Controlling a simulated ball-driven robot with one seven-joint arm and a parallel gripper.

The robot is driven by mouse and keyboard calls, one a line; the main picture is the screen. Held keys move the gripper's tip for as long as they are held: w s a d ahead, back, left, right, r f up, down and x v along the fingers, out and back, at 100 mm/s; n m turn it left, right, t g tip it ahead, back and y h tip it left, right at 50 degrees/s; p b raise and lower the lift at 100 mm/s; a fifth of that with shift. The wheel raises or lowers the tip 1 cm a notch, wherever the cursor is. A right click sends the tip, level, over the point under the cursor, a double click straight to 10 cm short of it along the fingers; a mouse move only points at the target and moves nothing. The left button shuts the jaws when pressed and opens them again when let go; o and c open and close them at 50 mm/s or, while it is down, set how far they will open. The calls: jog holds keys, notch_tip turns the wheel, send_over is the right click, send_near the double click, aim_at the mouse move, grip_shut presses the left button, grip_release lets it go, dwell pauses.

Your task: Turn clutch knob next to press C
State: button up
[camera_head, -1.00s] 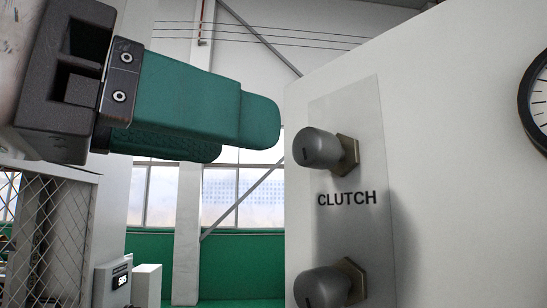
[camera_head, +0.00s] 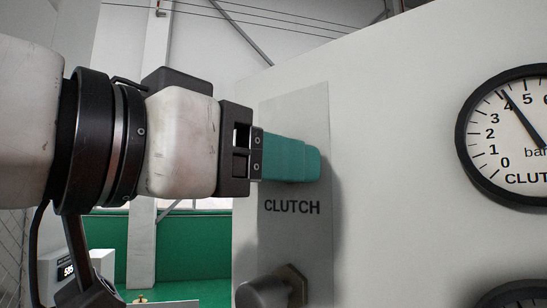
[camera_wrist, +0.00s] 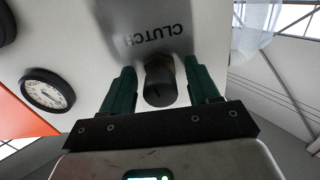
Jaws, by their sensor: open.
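The clutch knob (camera_wrist: 160,82) is a dark grey cylinder on a grey plate marked CLUTCH (camera_head: 292,232). In the wrist view it sits between the two green fingers of my gripper (camera_wrist: 161,88), with a gap visible on each side. In the head view my gripper (camera_head: 308,164) reaches the plate above the CLUTCH label, and its green fingers hide this knob. My gripper is open around the knob. Contact with it cannot be seen.
A second grey knob (camera_head: 272,290) sits lower on the plate, below the label. A round clutch gauge (camera_head: 510,135) is on the white panel to the right, with part of another gauge (camera_head: 520,293) below it. A small display box (camera_head: 68,272) stands at lower left.

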jog(key=shift+c, duration=0.2)
jog(key=c, duration=0.9)
jog(key=shift+n, duration=0.7)
jog(key=shift+c, duration=0.2)
jog(key=o, duration=1)
jog(key=b+v, duration=0.2)
jog(key=v, duration=0.8)
jog(key=shift+s+a+b, duration=0.25)
jog(key=shift+s+b, duration=0.05)
jog(key=shift+b, duration=0.1)
dwell(0.5)
